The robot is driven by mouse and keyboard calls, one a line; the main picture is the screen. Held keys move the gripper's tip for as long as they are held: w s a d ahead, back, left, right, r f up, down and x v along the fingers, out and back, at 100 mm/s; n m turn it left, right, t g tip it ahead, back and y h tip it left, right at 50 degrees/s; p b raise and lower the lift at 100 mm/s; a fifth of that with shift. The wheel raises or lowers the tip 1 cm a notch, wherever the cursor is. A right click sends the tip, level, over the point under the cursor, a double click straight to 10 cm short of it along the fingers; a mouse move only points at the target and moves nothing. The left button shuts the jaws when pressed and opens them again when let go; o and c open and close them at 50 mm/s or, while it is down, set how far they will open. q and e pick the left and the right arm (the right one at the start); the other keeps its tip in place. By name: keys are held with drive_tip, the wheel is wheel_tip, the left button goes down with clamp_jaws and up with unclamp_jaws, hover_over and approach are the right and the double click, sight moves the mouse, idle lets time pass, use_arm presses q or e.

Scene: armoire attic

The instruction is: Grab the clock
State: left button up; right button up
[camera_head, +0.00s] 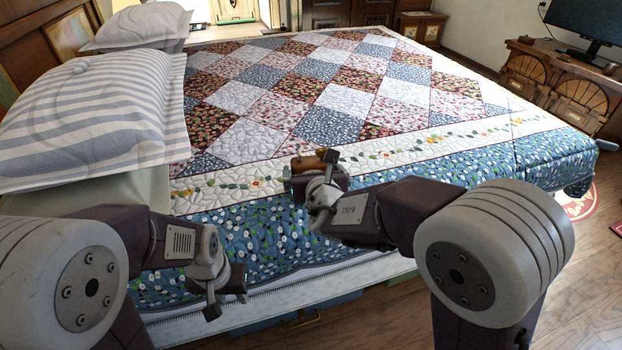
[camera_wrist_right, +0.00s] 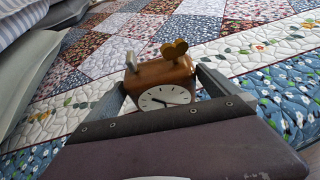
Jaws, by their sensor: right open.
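The clock (camera_wrist_right: 163,82) is a small brown wooden box with a white round dial, a gold heart-shaped piece and a pale piece on top. In the right wrist view it stands between the two fingers of my right gripper (camera_wrist_right: 160,88), which is open around it. The lower dial is hidden behind the gripper body. In the head view the clock's brown top (camera_head: 307,163) shows just beyond my right gripper (camera_head: 318,178), over the near edge of the quilt. My left gripper (camera_head: 226,292) hangs low beside the bed, away from the clock; its jaw opening is unclear.
The bed with a patchwork quilt (camera_head: 330,95) fills the middle. Striped pillows (camera_head: 95,120) lie at its left. A wooden cabinet (camera_head: 560,85) with a dark monitor (camera_head: 590,25) stands at the far right. Wooden floor (camera_head: 590,270) is open at the right.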

drive_tip(key=shift+x, duration=1.15)
drive_tip(key=shift+s, duration=0.1)
drive_tip(key=c, duration=1.8)
drive_tip(key=shift+r, duration=0.1)
drive_tip(key=shift+r, duration=0.1)
